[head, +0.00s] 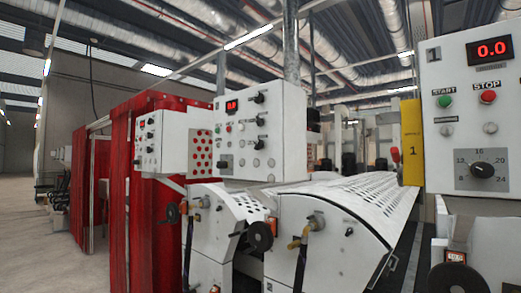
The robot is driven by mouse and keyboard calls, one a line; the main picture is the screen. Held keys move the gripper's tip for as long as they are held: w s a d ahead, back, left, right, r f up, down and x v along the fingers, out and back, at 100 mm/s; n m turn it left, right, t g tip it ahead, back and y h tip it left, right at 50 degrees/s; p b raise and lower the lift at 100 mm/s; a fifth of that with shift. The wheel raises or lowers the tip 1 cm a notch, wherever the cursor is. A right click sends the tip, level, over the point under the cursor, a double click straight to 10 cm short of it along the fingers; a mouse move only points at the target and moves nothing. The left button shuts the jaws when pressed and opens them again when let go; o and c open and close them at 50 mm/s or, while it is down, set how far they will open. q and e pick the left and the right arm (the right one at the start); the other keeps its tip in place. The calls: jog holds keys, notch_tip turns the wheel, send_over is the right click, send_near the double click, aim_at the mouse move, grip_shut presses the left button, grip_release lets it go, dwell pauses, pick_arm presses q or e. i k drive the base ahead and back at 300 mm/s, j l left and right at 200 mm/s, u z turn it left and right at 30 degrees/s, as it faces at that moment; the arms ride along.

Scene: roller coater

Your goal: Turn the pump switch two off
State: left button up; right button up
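A white control box (262,132) stands in the middle of the head view. It has a red display (232,105), several black rotary switches such as the upper one (259,97), and small round buttons. Its labels are too small to read, so I cannot tell which switch is pump switch two or its position. A nearer panel (440,130) at the right shows 0.0, a green START button (445,101), a red STOP button (487,96) and a large black dial (482,170). Neither of my grippers is in view.
White roller machines with perforated covers (375,195) and black handwheels (260,236) fill the centre. A smaller control box (161,142) is further left. Red curtains (170,230) hang at the left. A yellow sign (412,142) is beside the right panel. Open floor (40,250) lies far left.

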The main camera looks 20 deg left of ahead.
aim_at(259, 144)
jog(key=i+j+z, duration=0.2)
jog(key=j+z, duration=0.15)
jog(key=j, duration=0.9)
jog(key=j+z, duration=0.4)
jog(key=j, duration=0.85)
jog(key=k+j+z, duration=0.1)
jog(key=j+z, duration=0.25)
jog(key=j, duration=0.9)
